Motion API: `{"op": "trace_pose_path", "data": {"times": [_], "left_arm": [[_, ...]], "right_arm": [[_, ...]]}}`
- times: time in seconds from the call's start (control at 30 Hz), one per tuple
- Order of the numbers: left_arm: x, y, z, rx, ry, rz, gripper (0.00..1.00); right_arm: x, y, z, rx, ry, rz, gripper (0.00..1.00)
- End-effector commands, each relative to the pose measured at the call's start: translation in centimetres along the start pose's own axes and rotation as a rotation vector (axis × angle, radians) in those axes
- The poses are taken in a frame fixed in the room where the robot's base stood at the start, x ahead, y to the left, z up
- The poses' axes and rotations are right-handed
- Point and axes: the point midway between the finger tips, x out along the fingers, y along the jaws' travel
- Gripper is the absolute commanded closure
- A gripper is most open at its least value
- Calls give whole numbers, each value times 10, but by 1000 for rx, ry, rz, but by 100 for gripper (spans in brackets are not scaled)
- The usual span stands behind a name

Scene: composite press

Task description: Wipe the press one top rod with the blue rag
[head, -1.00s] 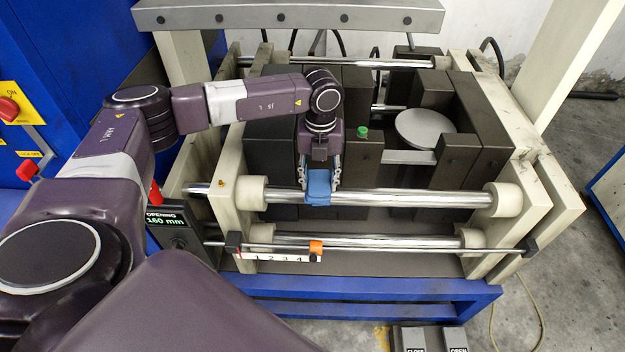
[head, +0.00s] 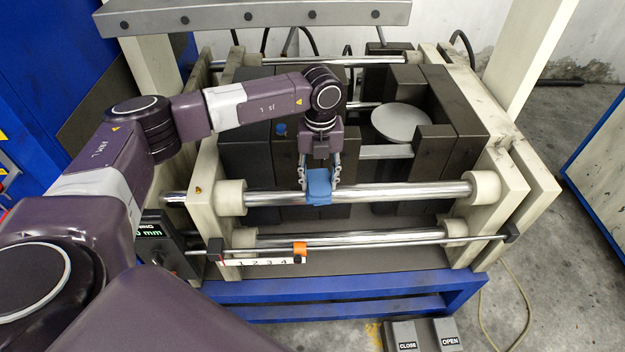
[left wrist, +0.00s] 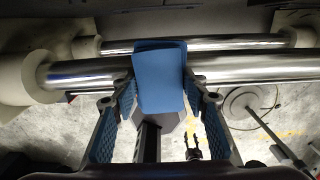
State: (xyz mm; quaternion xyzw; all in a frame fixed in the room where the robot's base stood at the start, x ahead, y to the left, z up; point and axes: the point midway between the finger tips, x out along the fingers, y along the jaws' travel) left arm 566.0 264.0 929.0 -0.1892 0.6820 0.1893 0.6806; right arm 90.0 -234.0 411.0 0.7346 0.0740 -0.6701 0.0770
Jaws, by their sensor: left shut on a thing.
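The top rod (head: 400,191) of the press is a shiny bar between two pale end plates, with a cream collar at each end. My left gripper (head: 319,184) is above it, left of its middle, shut on the blue rag (head: 318,190). The rag lies over the rod and appears to touch it. In the left wrist view, the rag (left wrist: 160,82) hangs between the two fingers of the left gripper (left wrist: 158,100) and covers part of the rod (left wrist: 250,68). My right gripper is not in view.
A lower rod (head: 350,238) runs below the top rod. A thin scale bar with an orange marker (head: 300,248) is in front. Dark blocks (head: 245,150) and a round grey plate (head: 400,122) are behind. CLOSE and OPEN pedals (head: 425,337) are on the floor.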

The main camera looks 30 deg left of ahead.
Motion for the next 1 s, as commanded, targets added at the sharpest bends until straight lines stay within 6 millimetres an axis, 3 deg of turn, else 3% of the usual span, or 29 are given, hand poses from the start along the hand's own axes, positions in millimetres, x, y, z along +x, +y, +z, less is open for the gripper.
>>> {"op": "trace_pose_path", "data": {"times": [1.0], "left_arm": [[1,51,0,-1,1,2,86]], "right_arm": [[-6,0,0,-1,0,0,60]]}}
